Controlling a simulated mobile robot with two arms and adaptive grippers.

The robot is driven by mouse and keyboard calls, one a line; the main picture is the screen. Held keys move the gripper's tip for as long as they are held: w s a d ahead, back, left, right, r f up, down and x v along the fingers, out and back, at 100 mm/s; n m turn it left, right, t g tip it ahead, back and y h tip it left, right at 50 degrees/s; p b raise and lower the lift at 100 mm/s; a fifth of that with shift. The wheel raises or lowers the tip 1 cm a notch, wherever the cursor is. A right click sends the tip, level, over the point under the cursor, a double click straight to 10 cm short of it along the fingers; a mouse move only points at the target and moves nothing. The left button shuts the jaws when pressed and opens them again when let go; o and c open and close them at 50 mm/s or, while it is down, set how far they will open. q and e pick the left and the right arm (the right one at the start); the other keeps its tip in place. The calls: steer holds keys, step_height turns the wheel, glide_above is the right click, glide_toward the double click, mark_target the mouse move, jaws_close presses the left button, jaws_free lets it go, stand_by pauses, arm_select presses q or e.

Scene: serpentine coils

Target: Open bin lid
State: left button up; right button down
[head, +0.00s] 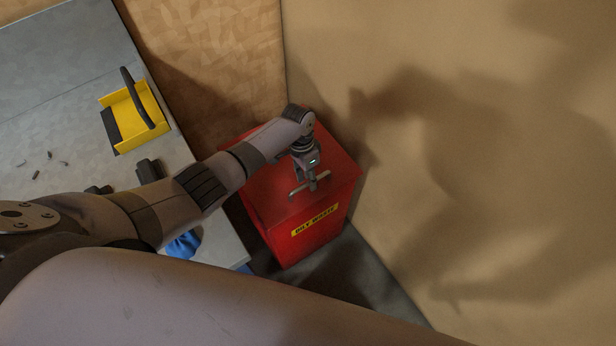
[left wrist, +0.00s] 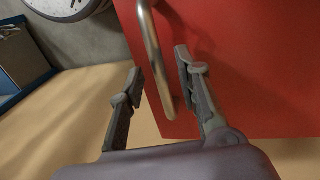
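The red bin (head: 292,228) stands in the corner, with a yellow label that seems to read oily waste. Its red lid (head: 335,165) looks flat and closed on top. A metal handle (left wrist: 152,50) on a red face of the bin shows in the left wrist view. My left gripper (head: 309,180) is over the lid in the head view. In the left wrist view its two fingers (left wrist: 160,66) are apart, one on each side of the handle, with gaps visible. In the head view, fingers and handle are hard to tell apart. My right gripper is not in view.
A grey workbench (head: 60,80) is at the left, with a yellow holder (head: 140,115) and small dark bits on it. A blue item (head: 184,245) is partly hidden by my arm. Tan walls stand close behind and right of the bin. A round dial (left wrist: 68,6) shows in the left wrist view.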

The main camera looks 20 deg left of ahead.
arm_select(q)
jaws_close()
stand_by(0.3)
stand_by(0.6)
